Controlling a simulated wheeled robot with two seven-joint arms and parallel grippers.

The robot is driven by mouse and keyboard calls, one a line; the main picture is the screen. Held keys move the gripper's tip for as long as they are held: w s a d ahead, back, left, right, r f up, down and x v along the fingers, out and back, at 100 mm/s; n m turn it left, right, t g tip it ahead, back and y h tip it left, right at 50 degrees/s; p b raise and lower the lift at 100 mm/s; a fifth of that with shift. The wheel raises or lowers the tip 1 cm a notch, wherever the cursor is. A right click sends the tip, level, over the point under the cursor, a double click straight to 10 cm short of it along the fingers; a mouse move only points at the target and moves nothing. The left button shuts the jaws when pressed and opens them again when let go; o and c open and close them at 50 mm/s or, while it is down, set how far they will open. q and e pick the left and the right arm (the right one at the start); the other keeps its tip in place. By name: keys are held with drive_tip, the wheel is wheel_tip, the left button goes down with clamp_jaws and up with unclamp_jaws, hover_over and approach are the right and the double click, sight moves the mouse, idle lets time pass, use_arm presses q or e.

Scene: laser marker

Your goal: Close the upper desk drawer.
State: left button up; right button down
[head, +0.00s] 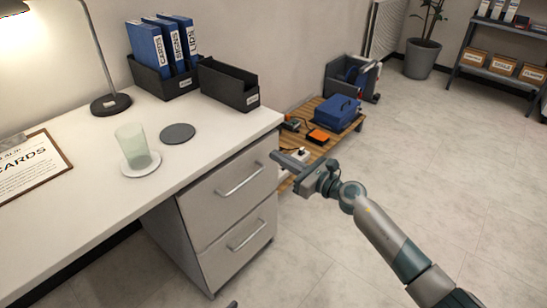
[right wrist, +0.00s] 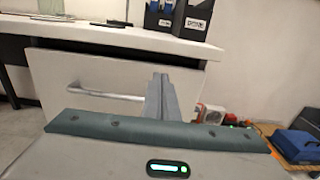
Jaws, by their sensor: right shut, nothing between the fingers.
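The upper desk drawer (head: 228,190) is a light grey front with a bar handle (head: 242,180), under the white desktop at its right end. In the right wrist view the upper drawer (right wrist: 100,70) shows a dark gap between its top edge and the desktop; how far it stands out is hard to tell. My right gripper (head: 280,160) is shut and empty by the drawer's upper right side. In the right wrist view its fingers (right wrist: 160,82) overlap the right part of the front, right of the handle; contact cannot be told. My left gripper is not in view.
The lower drawer (head: 235,255) looks shut. The white desktop (head: 200,165) bears a glass (head: 132,145), a coaster, a lamp and file boxes. A low wooden pallet (head: 322,150) with a blue toolbox (head: 338,112) is beyond the gripper. Floor at the right is clear.

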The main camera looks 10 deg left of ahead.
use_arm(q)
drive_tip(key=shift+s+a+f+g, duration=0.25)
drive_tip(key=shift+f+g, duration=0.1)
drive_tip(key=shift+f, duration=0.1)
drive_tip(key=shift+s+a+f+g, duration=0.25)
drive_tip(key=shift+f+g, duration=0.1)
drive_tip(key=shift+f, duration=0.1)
use_arm(e)
drive_tip(key=v, duration=0.8)
drive_tip(key=shift+d, duration=0.35)
drive_tip(key=shift+s+f, duration=0.1)
drive_tip(key=shift+f, duration=0.05)
